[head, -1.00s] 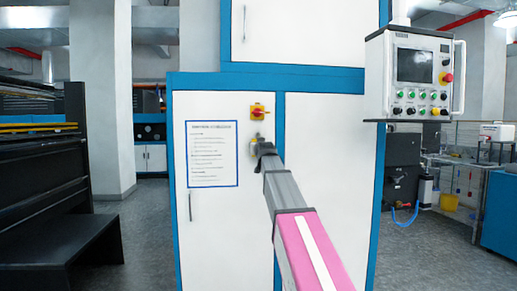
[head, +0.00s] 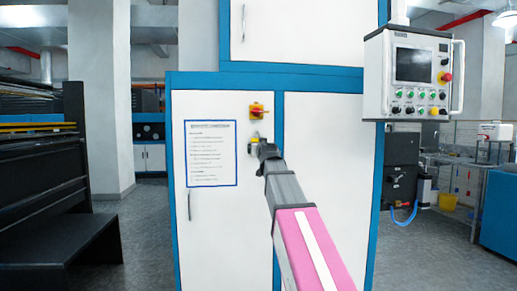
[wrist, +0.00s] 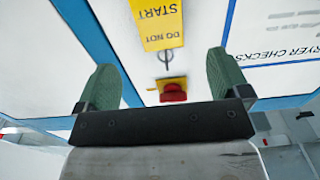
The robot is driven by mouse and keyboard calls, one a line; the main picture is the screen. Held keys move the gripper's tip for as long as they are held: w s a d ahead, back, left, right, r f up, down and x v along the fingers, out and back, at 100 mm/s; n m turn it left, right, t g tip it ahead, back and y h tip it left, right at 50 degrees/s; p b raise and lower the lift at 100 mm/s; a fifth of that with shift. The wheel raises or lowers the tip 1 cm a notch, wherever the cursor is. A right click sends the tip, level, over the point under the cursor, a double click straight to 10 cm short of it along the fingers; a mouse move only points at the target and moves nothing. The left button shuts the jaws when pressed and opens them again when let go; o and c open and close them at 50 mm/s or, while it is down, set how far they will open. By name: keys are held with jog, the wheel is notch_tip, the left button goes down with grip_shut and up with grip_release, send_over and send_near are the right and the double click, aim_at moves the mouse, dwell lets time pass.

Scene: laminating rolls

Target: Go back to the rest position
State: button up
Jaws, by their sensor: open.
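My gripper (head: 257,145) is in front of the white cabinet, just below the red and yellow switch (head: 257,111). In the wrist view my gripper (wrist: 164,62) has its two green-padded fingers spread wide with nothing between them. A yellow tag (wrist: 158,22) reading "DO NOT START" hangs by a dark shackle (wrist: 166,57) at the switch, whose red knob (wrist: 174,92) shows just beyond the gripper's base. The tag appears upside down there. In the head view only a bit of yellow shows above my gripper, which hides the rest.
A blue-framed notice (head: 211,153) is on the left cabinet door (head: 225,230). A control panel (head: 420,75) juts out at the upper right. A dark machine with a step (head: 75,245) stands at the left. Grey floor is open on both sides of the cabinet.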

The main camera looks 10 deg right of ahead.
jog(key=s+f+g, duration=0.3)
jog(key=f, duration=0.9)
jog(key=s+f+g, duration=0.3)
jog(key=f, duration=0.9)
jog(key=s+f+g, duration=0.3)
jog(key=f, duration=0.9)
jog(key=s+f+g, duration=0.9)
jog(key=s+f, duration=1.3)
jog(key=f, duration=0.4)
jog(key=shift+s+f, duration=0.25)
jog(key=shift+s, duration=0.15)
